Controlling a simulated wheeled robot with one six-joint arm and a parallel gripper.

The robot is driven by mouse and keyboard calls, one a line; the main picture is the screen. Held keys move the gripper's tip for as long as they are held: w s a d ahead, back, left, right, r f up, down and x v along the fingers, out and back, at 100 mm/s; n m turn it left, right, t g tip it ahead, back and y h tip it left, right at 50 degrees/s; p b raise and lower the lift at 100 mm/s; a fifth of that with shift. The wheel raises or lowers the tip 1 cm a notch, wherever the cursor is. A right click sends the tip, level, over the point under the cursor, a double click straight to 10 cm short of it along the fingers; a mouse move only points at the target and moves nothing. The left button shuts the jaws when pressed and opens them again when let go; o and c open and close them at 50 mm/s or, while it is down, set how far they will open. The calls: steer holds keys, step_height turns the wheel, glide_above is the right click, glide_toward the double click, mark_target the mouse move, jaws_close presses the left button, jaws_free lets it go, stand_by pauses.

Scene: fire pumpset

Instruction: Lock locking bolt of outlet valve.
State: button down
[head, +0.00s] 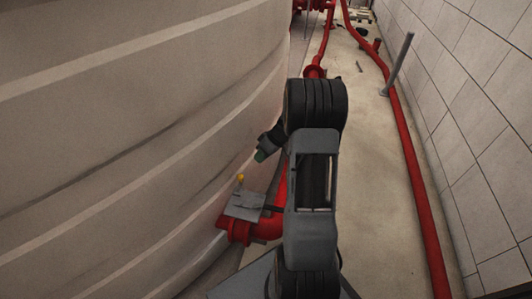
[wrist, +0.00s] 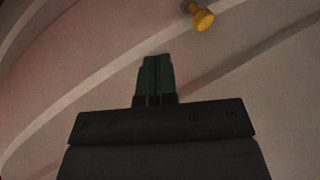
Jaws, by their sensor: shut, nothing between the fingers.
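A small yellow knob (head: 240,178), which looks like the locking bolt, stands above a flat grey plate (head: 245,206) at the outlet on the tank's lower side. In the wrist view the yellow knob (wrist: 204,19) is at the top, right of the fingers, with a short dark stem end behind it. My gripper (head: 260,156) is above and to the right of the knob in the head view, apart from it. Its dark green fingers (wrist: 155,62) are shut with nothing between them. My arm hides part of the outlet valve and its pipe.
The large pale ribbed tank (head: 130,130) fills the left side. A red flanged pipe (head: 238,233) leaves the outlet below the plate. A long red pipe (head: 412,170) and a grey post (head: 398,62) stand along the tiled wall (head: 480,120). Bare floor lies between.

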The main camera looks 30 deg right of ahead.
steer(key=a+f+b, duration=0.2)
steer(key=a+f, duration=0.1)
steer(key=a, duration=0.3)
steer(key=shift+f, duration=0.35)
steer(key=shift+s, duration=0.1)
steer(key=shift+s+a+b, duration=0.7)
steer(key=shift+s+a, duration=0.4)
steer(key=shift+a, duration=0.05)
